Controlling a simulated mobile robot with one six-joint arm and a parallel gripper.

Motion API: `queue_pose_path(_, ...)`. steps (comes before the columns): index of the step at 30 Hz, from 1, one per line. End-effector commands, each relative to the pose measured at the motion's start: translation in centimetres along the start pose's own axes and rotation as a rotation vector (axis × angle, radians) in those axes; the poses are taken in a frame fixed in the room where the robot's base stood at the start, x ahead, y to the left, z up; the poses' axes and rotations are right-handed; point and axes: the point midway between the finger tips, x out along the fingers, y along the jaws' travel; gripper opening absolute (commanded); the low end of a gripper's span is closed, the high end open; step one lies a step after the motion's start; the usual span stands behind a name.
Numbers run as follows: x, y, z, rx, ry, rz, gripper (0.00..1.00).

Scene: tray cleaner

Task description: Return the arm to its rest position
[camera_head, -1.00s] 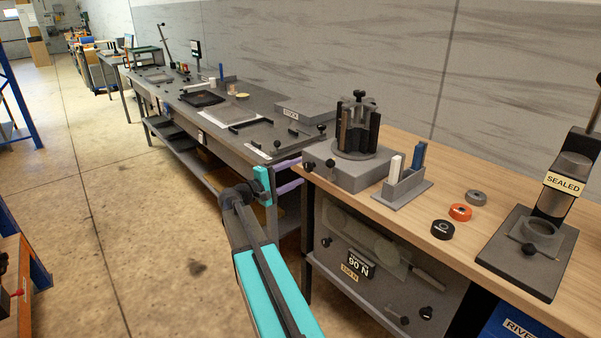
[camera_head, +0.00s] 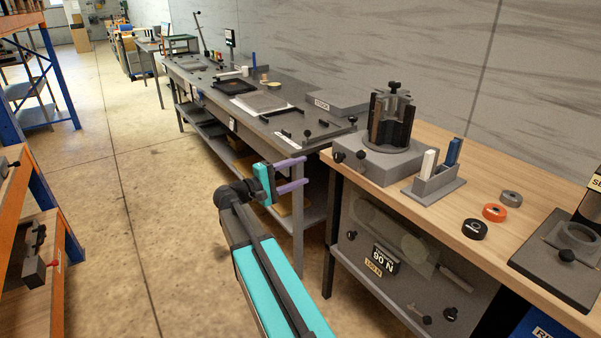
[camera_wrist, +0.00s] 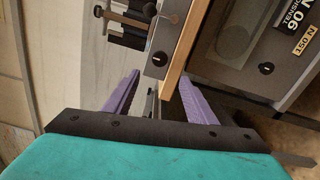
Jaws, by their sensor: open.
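My gripper (camera_head: 291,174) is at the end of my teal arm, in the lower middle of the head view. Its two purple fingers are apart, with nothing between them. It is in the air in front of the gap between the grey bench and the wooden bench.
The wooden bench (camera_head: 480,186) carries a grey fixture (camera_head: 380,165), a holder with white and blue pieces (camera_head: 433,186) and several rings. The grey bench (camera_head: 285,118) runs back along the wall. An orange shelf (camera_head: 40,190) stands left. Floor between is clear.

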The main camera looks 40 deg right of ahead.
Motion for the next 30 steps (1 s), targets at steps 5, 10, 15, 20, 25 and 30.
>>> queue_pose_path(5,0.0,0.0,0.0,0.000,0.000,0.000,0.51)
queue_pose_path(10,0.0,0.0,0.0,0.000,0.001,0.000,0.51)
queue_pose_path(15,-0.8,-0.9,-0.5,-0.016,0.013,0.000,0.51)
queue_pose_path(20,-2.0,-3.7,-1.3,-0.061,0.032,-0.003,0.51)
queue_pose_path(25,-3.6,-8.6,-1.4,-0.131,0.057,-0.024,0.51)
queue_pose_path(30,-5.3,-14.9,-0.9,-0.200,0.083,-0.092,0.51)
